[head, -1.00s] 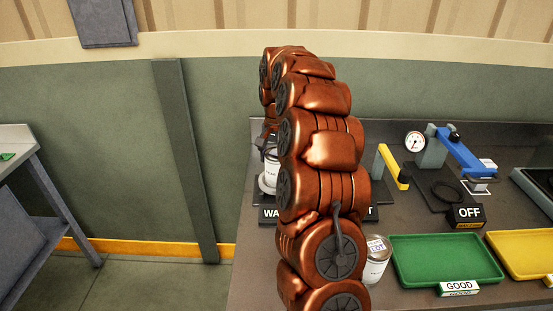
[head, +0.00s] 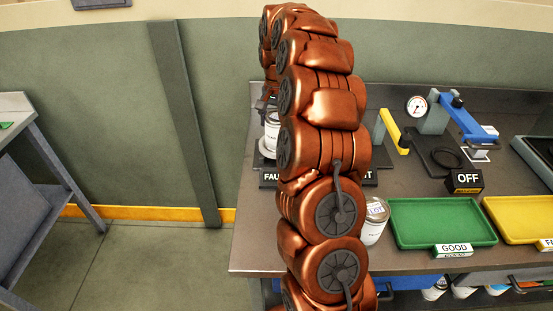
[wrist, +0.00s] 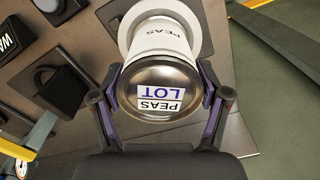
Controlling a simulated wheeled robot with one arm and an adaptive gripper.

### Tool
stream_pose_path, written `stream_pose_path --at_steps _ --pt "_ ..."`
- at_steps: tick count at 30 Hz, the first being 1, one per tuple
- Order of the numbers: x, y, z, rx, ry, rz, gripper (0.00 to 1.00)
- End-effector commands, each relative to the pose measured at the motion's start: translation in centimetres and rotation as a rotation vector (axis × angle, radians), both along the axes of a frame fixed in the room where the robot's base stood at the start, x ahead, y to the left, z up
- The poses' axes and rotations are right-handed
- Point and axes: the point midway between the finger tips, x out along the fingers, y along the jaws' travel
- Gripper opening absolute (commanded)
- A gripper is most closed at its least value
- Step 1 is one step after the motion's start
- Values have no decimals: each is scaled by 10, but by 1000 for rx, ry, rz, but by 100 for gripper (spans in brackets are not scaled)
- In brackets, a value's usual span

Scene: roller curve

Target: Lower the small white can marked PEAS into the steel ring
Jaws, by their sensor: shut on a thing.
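The small white can (wrist: 160,45) marked PEAS is between the two fingers of my gripper (wrist: 162,80) in the wrist view, which are shut on its sides. Its silver lid (wrist: 160,75) faces the camera and carries a PEAS LOT label. Beyond its far end a pale, wide ring (wrist: 208,36) surrounds its outline; I cannot tell whether the can's bottom is inside it or above it. In the head view the can (head: 271,131) shows partly left of my copper arm, close over a pale rim (head: 262,150).
Another white can (head: 374,224) stands on the bench right of my arm. Green (head: 440,221) and yellow (head: 520,218) trays lie farther right. A blue-handled press with a gauge (head: 416,106) and an OFF box (head: 464,181) stand behind. The bench's left edge is near.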

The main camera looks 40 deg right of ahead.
Motion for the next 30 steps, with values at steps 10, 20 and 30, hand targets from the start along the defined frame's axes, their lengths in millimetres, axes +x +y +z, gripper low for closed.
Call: stream_pose_path --at_steps 10,20,30 --pt "-1 0 -1 2 3 0 76" --pt "0 0 -1 1 2 0 100" --pt "0 0 -1 0 1 0 100"
